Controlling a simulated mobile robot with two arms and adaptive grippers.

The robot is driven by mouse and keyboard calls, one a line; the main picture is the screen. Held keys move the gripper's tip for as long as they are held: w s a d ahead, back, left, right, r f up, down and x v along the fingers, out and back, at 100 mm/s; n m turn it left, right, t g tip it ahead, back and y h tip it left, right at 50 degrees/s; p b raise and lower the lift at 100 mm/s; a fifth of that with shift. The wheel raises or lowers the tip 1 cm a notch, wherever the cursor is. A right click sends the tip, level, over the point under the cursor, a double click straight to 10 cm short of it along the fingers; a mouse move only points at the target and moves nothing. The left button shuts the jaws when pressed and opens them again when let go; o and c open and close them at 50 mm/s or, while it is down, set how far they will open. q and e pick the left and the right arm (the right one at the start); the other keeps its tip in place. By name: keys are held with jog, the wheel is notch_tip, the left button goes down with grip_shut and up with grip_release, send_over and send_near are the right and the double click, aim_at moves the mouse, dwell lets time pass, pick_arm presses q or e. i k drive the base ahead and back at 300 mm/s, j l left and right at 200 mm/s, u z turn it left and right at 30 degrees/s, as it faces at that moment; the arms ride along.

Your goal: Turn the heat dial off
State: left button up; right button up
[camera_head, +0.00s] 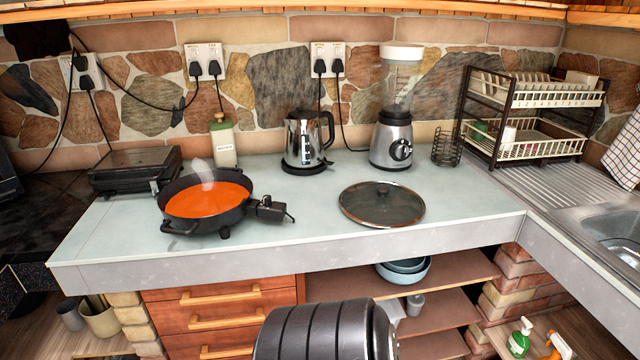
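A black electric pan (205,215) full of orange liquid stands on the left part of the counter, with faint steam above it. A black control block (270,210) sticks out from its right side; this looks like the heat dial unit. Its setting is too small to read. A dark ribbed part of my own arm shows at the bottom middle, below the counter's front edge. Neither of my grippers is in view.
A glass lid (382,203) lies flat right of the pan. A kettle (304,142) and blender (392,135) stand behind. A black appliance (135,170) and bottle (223,142) are behind the pan.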

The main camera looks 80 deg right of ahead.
aim_at(267, 199)
jog(key=z, duration=2.35)
